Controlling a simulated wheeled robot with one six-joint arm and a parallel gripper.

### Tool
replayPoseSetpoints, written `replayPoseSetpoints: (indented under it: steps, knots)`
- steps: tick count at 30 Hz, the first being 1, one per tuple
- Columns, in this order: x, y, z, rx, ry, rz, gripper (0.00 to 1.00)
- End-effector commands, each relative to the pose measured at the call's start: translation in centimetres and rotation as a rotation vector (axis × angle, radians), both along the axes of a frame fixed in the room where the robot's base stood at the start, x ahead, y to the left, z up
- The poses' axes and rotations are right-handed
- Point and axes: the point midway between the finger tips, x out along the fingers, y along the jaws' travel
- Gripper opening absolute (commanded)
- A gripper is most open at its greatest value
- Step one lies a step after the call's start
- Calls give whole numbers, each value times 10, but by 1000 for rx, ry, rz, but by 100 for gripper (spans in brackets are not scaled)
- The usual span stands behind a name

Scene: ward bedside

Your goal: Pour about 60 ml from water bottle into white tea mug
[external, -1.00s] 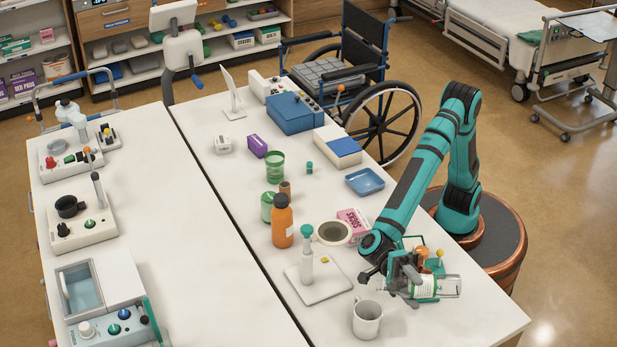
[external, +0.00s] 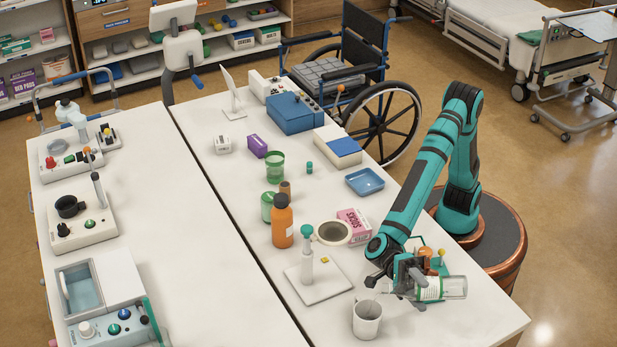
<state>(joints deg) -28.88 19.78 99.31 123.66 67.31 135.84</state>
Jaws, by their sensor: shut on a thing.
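The white tea mug (external: 367,322) stands upright near the front of the right table. My gripper (external: 405,284) is shut on the clear water bottle (external: 452,287), which has a white and green label. The bottle lies nearly level above the table, with its neck toward the left, over or near the mug's rim. Its base points right. Any stream of water and the level inside the mug are too small to make out.
A white stand with a green-topped post (external: 318,289) is left of the mug. An orange bottle (external: 282,222), a grey-rimmed bowl (external: 333,233) and a pink socks box (external: 355,224) stand farther back. A green-and-orange item (external: 437,262) is close behind the held bottle. The front right tabletop is clear.

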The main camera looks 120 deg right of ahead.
Motion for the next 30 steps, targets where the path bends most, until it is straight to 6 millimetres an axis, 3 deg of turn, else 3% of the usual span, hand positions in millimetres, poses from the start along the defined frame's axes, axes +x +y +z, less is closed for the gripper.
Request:
replayPoseSetpoints:
  steps: [30]
  knots:
    - [-8,4,-3,11,20,0,24]
